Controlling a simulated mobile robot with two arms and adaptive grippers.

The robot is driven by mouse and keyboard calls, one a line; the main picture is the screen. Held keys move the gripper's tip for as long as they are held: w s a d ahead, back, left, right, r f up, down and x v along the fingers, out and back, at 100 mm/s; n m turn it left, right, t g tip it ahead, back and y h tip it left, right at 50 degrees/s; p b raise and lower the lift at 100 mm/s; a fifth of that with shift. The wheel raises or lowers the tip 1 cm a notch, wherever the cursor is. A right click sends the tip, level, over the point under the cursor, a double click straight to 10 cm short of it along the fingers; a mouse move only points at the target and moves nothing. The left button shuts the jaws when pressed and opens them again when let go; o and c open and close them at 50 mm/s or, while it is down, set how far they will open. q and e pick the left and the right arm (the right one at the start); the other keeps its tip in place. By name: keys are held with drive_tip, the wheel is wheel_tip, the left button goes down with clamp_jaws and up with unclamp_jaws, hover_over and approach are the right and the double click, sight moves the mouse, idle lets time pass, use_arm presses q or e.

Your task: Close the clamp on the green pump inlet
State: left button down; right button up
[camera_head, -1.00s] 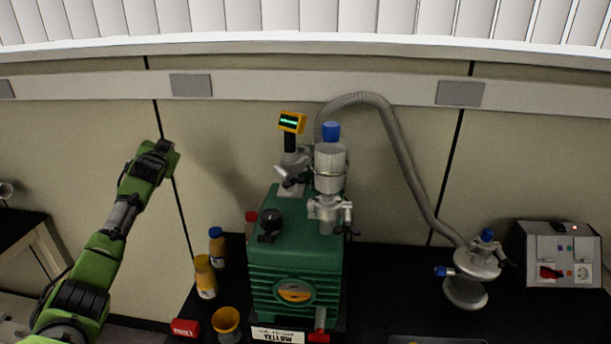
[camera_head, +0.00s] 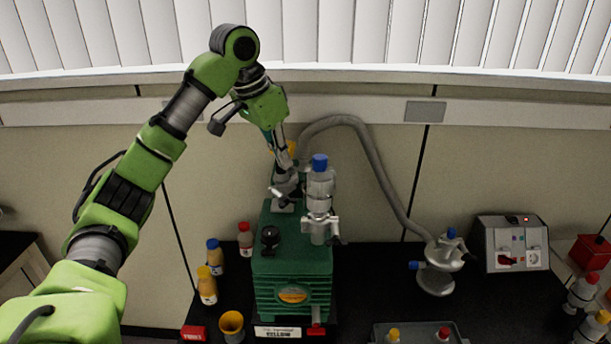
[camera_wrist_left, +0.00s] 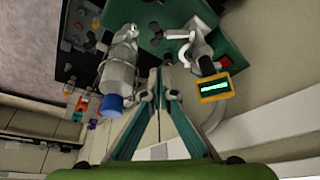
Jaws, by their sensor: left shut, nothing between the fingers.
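The green pump (camera_head: 290,265) stands on the black bench, and part of it shows at the top of the left wrist view (camera_wrist_left: 236,42). Its inlet carries a metal clamp (camera_head: 281,188) with a lever sticking out to the left; the clamp is also in the left wrist view (camera_wrist_left: 192,48). I cannot tell whether the clamp is open. My left gripper (camera_head: 281,150) is above the inlet, overlapping the yellow gauge in the head view. In the left wrist view its shut, empty fingers (camera_wrist_left: 160,72) point toward the inlet, between gauge and blue-capped trap. My right gripper is not in view.
The yellow gauge (camera_wrist_left: 214,88) with a lit display rises beside the clamp. A blue-capped trap (camera_head: 320,190) stands right of it, close to the fingers. A grey hose (camera_head: 385,165) arches right.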

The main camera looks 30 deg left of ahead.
sight(284, 188)
use_arm(q)
drive_tip(key=d+p+x, duration=0.1)
drive_tip(key=p+x, duration=0.2)
drive_tip(key=x, duration=0.7)
drive_tip(key=shift+s+d+m, duration=0.2)
drive_tip(key=shift+m, duration=0.1)
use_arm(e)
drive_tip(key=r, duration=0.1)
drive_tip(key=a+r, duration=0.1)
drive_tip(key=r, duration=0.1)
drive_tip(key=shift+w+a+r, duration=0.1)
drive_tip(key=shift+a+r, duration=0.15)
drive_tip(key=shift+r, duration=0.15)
use_arm(q)
drive_tip(key=shift+s+a+f, duration=0.1)
drive_tip(key=shift+s+a, duration=0.05)
drive_tip(key=shift+s+a, duration=0.1)
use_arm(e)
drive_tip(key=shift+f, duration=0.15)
